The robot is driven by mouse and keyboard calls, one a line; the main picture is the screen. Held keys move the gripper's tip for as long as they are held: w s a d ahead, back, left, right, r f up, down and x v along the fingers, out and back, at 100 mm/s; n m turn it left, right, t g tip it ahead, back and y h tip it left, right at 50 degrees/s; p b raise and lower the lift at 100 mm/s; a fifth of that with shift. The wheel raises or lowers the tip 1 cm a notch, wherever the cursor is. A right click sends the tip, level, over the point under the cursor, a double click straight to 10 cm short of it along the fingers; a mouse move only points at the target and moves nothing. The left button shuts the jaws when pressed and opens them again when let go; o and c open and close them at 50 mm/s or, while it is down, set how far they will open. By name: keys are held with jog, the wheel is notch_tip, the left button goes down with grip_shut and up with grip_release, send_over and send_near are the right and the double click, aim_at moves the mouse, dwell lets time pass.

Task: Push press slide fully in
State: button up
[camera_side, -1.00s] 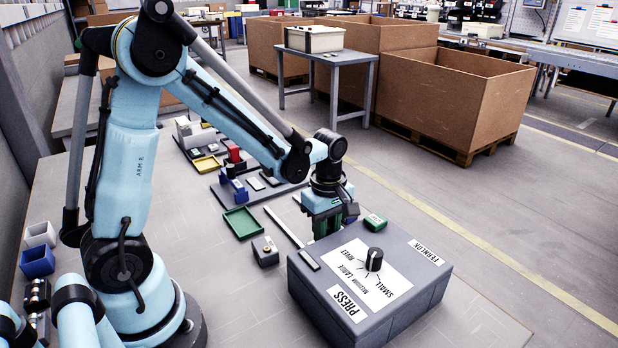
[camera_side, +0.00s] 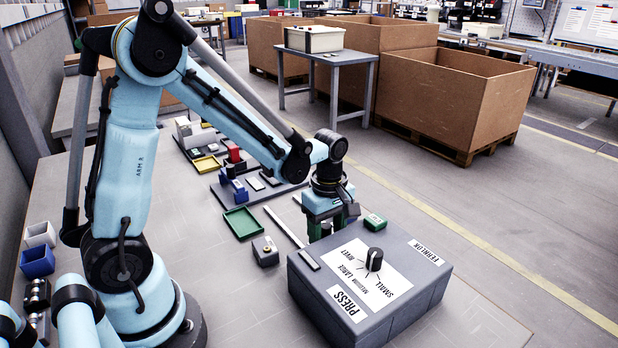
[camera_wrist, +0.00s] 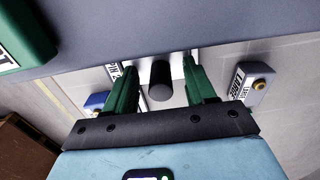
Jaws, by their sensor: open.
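The press (camera_side: 400,290) is a grey box with a PRESS label and a dark dial on its white top plate. My gripper (camera_side: 330,226) points down just behind the press's far side in the side view. In the wrist view, the green fingers of my gripper (camera_wrist: 162,80) are open, one on each side of a dark cylindrical knob (camera_wrist: 160,82). A clear gap shows between the knob and each finger. The knob sits beside the press wall (camera_wrist: 160,30). I cannot tell whether it belongs to the slide, and how far in the slide is cannot be seen.
A green labelled block (camera_side: 374,222) stands close right of my gripper. A small grey block with a brass button (camera_side: 265,251) stands to the left. A green tray (camera_side: 242,222) and a pale bar (camera_side: 284,227) lie behind it. The bench front left of the press is clear.

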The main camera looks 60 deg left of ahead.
aim_at(327, 226)
jog(key=shift+r, duration=0.1)
jog(key=shift+r, duration=3.4)
jog(key=s+d+r+m+t, duration=0.1)
jog(key=s+r+m+t, duration=0.1)
jog(key=m, duration=0.7)
jog(key=s+d+r+m+t, duration=0.1)
jog(key=s+r+m+t, duration=0.1)
jog(key=s+m+t, duration=0.3)
jog(key=m, duration=0.4)
jog(key=shift+d+r, duration=0.35)
